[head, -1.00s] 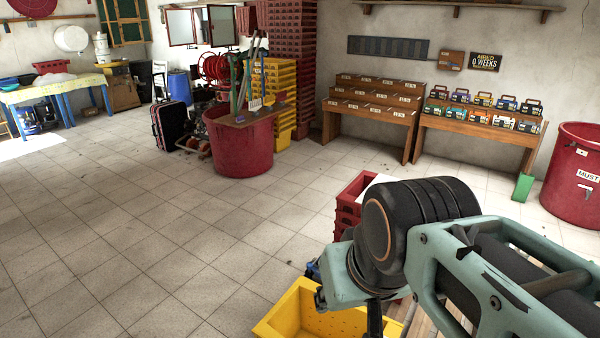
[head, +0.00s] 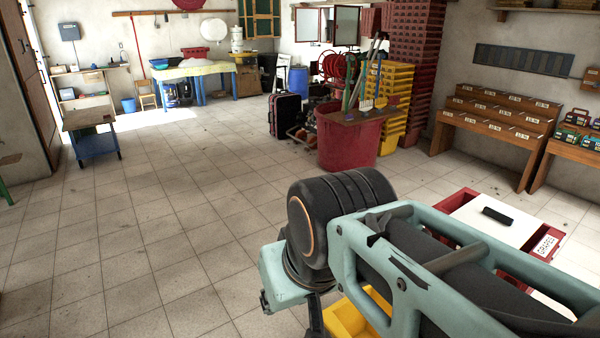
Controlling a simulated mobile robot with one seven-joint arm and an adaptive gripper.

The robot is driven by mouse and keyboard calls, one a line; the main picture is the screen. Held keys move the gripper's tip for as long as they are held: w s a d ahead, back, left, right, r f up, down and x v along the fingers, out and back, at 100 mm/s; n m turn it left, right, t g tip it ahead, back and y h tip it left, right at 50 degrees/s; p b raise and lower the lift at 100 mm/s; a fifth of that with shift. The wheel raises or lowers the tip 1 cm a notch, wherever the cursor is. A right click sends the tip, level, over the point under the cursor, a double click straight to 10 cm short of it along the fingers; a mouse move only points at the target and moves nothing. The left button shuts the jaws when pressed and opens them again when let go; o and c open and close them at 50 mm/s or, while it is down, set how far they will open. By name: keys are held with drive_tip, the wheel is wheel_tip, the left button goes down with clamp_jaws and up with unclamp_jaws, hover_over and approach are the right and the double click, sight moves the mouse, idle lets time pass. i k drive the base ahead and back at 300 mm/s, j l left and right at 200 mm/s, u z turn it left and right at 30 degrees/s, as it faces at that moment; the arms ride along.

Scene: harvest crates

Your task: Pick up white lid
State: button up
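A flat white lid (head: 478,226) with a black handle (head: 497,216) lies on top of a red crate (head: 553,221) at the right, partly hidden behind my arm. A round white lid-like disc (head: 214,29) also hangs on the far wall. My arm crosses the lower right, with its wrist near the bottom middle. My gripper's fingers are not visible; they are below the picture or hidden behind the wrist. I cannot see whether they hold anything.
A yellow crate (head: 345,322) is on the floor under my arm. A large red tub (head: 347,146) with tools stands ahead, beside stacked yellow crates (head: 394,75). Wooden display stands (head: 485,138) line the right wall. The tiled floor at left is clear up to a blue cart (head: 95,145).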

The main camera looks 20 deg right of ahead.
sight(512, 226)
drive_tip(key=u, duration=1.15)
drive_tip(key=i+j+u, duration=0.1)
drive_tip(key=i, duration=0.65)
drive_tip(key=i+z, duration=0.35)
drive_tip(key=i, duration=0.15)
drive_tip(key=i+z, duration=0.35)
drive_tip(key=i, duration=0.15)
drive_tip(key=i+z, duration=0.25)
drive_tip(key=i, duration=0.3)
drive_tip(key=i+j+z, duration=0.1)
drive_tip(key=i+z, duration=0.2)
drive_tip(key=i, duration=0.25)
drive_tip(key=i+z, duration=0.8)
drive_tip(key=z, duration=0.15)
drive_tip(key=i+l+z, duration=0.1)
drive_tip(key=z, duration=0.25)
drive_tip(key=i+z, duration=0.35)
drive_tip(key=i+j+z, duration=0.1)
drive_tip(key=z, duration=0.25)
drive_tip(key=i+z, duration=0.3)
drive_tip(key=i, duration=0.25)
drive_tip(key=i+z, duration=0.3)
drive_tip(key=i, duration=1.5)
